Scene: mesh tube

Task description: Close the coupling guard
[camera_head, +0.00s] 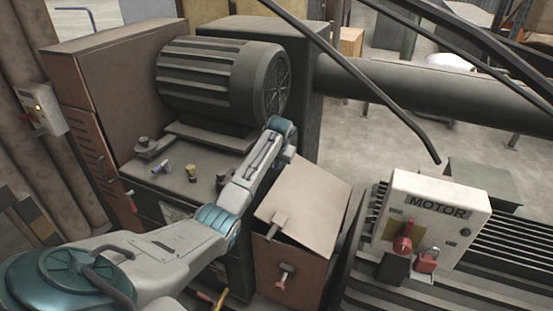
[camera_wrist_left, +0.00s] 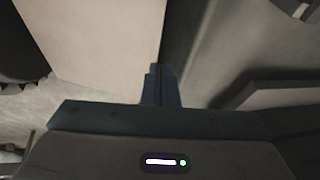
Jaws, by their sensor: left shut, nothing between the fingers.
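What looks like the coupling guard is a box with a brown front (camera_head: 290,270) and a flat tan lid (camera_head: 308,195), below and right of the motor (camera_head: 225,80). The lid slopes and stands partly raised, with a dark gap under its front edge. A small tab sits on its lower left edge. My left gripper (camera_head: 286,152) is at the lid's upper left edge; its fingertips are hidden in the head view. In the left wrist view the gripper (camera_wrist_left: 160,85) is shut and empty, beside a pale panel (camera_wrist_left: 100,40) that may be the lid. Contact cannot be told. My right gripper is out of view.
A white MOTOR switch box (camera_head: 430,220) with a red knob and red padlock stands right of the guard. A thick dark pipe (camera_head: 430,90) runs behind. Small loose parts lie on the machine top (camera_head: 190,180) left of my arm. Dark bars cross the upper right.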

